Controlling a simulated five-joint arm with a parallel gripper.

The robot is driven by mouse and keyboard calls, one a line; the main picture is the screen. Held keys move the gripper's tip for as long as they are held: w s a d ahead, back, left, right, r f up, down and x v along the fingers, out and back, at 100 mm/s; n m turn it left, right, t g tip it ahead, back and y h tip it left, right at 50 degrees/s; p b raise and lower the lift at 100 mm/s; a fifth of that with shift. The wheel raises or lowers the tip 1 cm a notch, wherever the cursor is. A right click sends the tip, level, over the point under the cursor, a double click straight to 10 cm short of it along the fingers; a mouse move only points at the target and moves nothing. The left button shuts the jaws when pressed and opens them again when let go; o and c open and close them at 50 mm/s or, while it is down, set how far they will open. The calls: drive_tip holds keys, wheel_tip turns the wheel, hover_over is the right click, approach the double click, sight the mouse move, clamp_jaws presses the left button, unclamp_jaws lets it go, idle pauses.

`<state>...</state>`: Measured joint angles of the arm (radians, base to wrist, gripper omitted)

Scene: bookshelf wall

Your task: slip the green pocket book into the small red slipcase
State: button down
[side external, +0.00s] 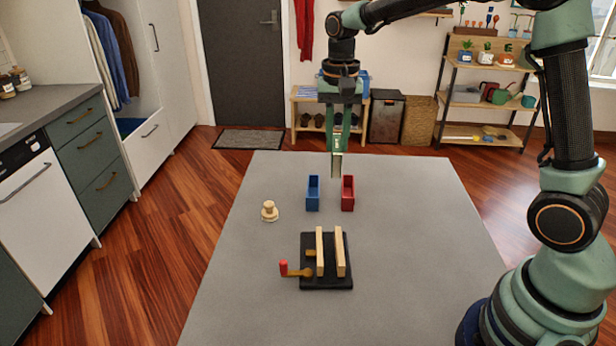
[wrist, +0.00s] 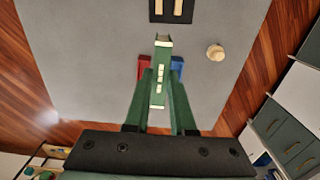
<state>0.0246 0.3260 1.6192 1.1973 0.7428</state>
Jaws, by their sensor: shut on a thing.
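My gripper (side external: 341,118) hangs above the table and is shut on the green pocket book (side external: 337,160). The book points down from between the fingers, with its lower end above the slipcases. In the wrist view the book (wrist: 162,55) shows a narrow green face with pale marks between the fingers (wrist: 162,82). The small red slipcase (side external: 348,195) stands on the table, open at the top, slightly right of the book in the side view. In the wrist view the red slipcase (wrist: 143,67) is partly hidden behind a finger and lies left of the book.
A blue slipcase (side external: 313,195) stands just left of the red one. A pale wooden knobbed piece (side external: 269,212) sits farther left. A black-based vise (side external: 326,284) with wooden jaws and a red-tipped handle stands nearer the camera. The grey table (side external: 420,240) is otherwise clear.

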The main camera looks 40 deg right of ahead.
drive_tip(key=w+d+f, duration=0.4)
drive_tip(key=d+f, duration=0.2)
drive_tip(key=d, duration=0.3)
drive_tip(key=shift+d+f, duration=0.15)
drive_tip(key=shift+f, duration=0.1)
drive_tip(key=shift+f, duration=0.1)
drive_tip(key=shift+f, duration=1.8)
drive_tip(key=shift+f, duration=0.55)
drive_tip(key=shift+s+f, duration=0.1)
drive_tip(key=shift+f, duration=0.25)
drive_tip(key=shift+f, duration=0.35)
drive_tip(key=shift+f, duration=0.3)
drive_tip(key=shift+f, duration=0.35)
